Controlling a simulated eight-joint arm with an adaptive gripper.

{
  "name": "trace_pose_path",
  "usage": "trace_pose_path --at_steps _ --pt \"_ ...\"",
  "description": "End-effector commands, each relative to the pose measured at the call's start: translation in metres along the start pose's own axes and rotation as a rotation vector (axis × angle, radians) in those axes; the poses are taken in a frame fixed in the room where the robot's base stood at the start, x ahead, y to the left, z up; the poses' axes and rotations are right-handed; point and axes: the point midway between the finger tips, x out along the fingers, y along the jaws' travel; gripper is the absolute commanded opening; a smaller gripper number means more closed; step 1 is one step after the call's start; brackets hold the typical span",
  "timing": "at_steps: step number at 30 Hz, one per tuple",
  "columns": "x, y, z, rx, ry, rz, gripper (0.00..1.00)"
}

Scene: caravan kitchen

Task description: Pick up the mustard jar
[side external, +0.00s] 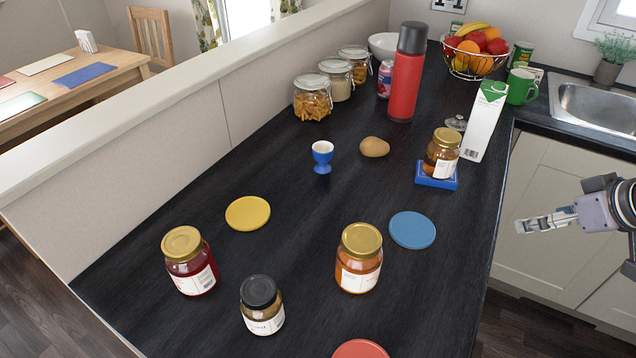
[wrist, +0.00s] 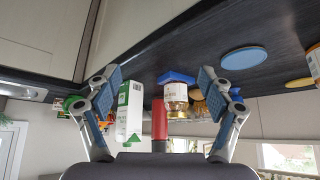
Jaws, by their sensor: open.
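Several jars stand on the dark counter (side external: 315,245). One has a black lid and brownish-yellow contents (side external: 262,305), one is orange with a gold lid (side external: 359,262), one is dark red with a gold lid (side external: 190,262). An amber jar with a gold lid (side external: 442,155) stands on a blue block (side external: 436,181); it also shows upside down in the wrist view (wrist: 176,97). I cannot read which label says mustard. My gripper (side external: 522,225) is open and empty, right of the counter edge, apart from every jar. Its spread fingers show in the wrist view (wrist: 160,78).
A white carton (side external: 484,120) and red flask (side external: 405,75) stand behind the amber jar. Blue (side external: 412,230), yellow (side external: 248,213) and red (side external: 360,349) discs lie flat. An egg cup (side external: 322,156) and a brown potato-like object (side external: 374,147) sit mid-counter. A sink (side external: 598,105) is at right.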

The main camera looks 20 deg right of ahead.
Motion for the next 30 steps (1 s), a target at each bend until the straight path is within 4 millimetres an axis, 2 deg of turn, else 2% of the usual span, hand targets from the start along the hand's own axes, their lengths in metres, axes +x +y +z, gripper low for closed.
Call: trace_pose_path --at_steps 6,8,11,15,21,26,30 --pt "0.0 -0.004 -0.003 -0.018 -0.004 -0.01 0.81" --pt "-0.001 -0.012 -0.01 -0.049 -0.012 -0.028 0.81" --pt "-0.003 -0.036 -0.027 -0.146 -0.035 -0.079 0.81" --pt "-0.005 -0.087 -0.055 -0.341 -0.075 -0.183 0.81" --pt "-0.006 -0.174 -0.081 -0.636 -0.123 -0.341 0.81" --pt "-0.007 -0.251 -0.086 -0.875 -0.15 -0.473 0.81" --pt "-0.01 -0.32 -0.078 -1.084 -0.166 -0.59 0.81"
